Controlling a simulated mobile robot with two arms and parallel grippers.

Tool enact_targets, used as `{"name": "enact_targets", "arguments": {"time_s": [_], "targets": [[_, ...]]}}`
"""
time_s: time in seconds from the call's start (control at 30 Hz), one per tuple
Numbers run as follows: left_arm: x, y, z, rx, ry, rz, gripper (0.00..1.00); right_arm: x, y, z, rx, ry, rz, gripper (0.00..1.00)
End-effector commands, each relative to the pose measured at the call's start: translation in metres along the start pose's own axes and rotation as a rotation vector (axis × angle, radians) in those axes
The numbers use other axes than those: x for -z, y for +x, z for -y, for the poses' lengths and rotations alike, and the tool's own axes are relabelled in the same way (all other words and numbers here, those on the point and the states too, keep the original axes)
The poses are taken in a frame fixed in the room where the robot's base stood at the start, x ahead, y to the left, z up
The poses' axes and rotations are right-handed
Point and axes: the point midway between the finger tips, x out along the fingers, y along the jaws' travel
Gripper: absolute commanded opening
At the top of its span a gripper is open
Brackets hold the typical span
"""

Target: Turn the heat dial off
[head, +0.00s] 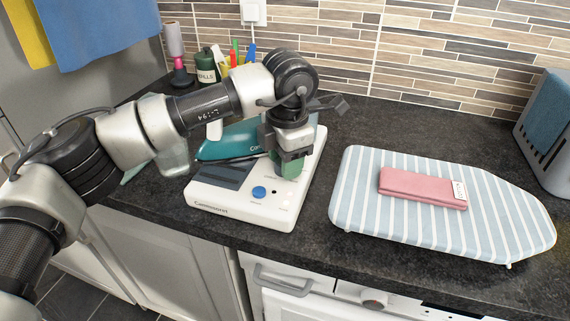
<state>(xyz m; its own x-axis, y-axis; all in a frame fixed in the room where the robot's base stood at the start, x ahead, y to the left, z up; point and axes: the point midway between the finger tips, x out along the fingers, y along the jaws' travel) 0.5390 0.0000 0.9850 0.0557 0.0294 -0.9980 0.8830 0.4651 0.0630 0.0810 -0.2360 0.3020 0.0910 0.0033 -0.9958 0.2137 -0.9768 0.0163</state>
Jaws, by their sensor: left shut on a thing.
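The white ironing station (236,206) stands on the dark counter, with a teal iron (228,142) resting on it. A round blue knob (259,192) shows on its front panel, apart from my gripper. My left gripper (290,166) points down over the right part of the station, behind and right of the blue knob. It is shut, with a green part at its fingertips. What it grips, likely the heat dial, is mostly hidden by the fingers, and its setting cannot be read. My right gripper is not in view.
A striped ironing board (350,195) with a folded pink cloth (425,187) lies to the right. A white appliance with a knob (374,298) is below the counter.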

Motion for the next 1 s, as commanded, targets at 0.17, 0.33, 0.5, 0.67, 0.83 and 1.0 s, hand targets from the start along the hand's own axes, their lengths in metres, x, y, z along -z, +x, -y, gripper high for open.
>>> {"name": "enact_targets", "arguments": {"time_s": [0.17,0.33,0.5,0.67,0.83,1.0], "targets": [[0.000,0.001,0.000,-0.003,-0.169,-0.010,0.20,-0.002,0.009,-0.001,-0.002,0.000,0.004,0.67],[-0.001,0.001,0.000,-0.003,-0.325,-0.020,0.20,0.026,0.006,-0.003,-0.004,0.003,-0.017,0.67],[-0.001,0.000,0.000,-0.002,-0.461,-0.028,0.20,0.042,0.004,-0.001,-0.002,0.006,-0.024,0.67],[-0.001,0.000,0.000,-0.003,-0.564,-0.034,0.20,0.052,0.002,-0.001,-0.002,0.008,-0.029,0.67],[-0.001,-0.001,0.000,-0.002,-0.639,-0.039,0.20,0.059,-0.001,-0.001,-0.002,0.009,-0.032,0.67],[-0.001,-0.001,0.000,-0.002,-0.679,-0.041,0.20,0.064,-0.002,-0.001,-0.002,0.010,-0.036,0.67]]}}
